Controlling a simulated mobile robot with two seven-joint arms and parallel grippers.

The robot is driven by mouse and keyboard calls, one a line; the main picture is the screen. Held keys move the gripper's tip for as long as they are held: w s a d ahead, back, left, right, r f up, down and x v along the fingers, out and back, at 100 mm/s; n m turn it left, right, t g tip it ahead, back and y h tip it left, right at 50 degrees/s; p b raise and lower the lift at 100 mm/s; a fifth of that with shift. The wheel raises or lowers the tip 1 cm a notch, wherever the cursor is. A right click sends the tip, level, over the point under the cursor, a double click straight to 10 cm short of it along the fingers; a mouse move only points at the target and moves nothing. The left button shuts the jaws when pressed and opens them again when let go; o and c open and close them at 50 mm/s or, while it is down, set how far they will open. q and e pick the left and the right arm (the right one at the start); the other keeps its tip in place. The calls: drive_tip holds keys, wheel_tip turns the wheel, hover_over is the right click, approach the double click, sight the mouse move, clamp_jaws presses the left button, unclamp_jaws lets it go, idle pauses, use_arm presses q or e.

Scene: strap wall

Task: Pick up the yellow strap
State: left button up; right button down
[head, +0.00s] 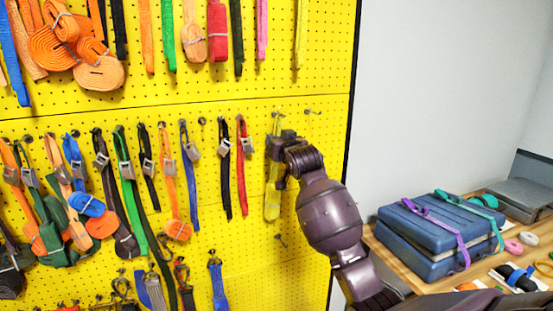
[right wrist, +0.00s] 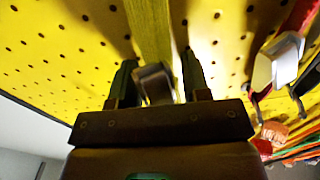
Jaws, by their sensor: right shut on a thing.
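The yellow strap (head: 272,205) hangs from a hook on the yellow pegboard, at the right end of the middle row. My right gripper (head: 277,150) is at its upper part and shut on it. In the right wrist view the yellow-green strap (right wrist: 150,28) runs up from between the two dark fingers of the right gripper (right wrist: 158,85), with a grey metal buckle (right wrist: 155,80) between them. The gripper and arm hide part of the strap in the head view. My left gripper is not in view.
A red strap (head: 241,185) and a black strap (head: 225,185) hang just left of the gripper. Another yellow strap (head: 300,35) hangs higher up. Right of the pegboard, a wooden table (head: 395,250) carries a blue case (head: 435,235) with purple and green straps.

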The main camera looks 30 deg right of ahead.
use_arm(q)
drive_tip(key=b, duration=0.1)
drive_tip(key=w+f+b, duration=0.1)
drive_tip(key=b, duration=0.1)
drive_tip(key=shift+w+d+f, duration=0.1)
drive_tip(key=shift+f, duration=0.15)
use_arm(e)
drive_tip(key=r+v, duration=0.1)
drive_tip(key=v, duration=1.7)
drive_tip(key=shift+r, duration=0.2)
drive_tip(key=shift+d, duration=0.1)
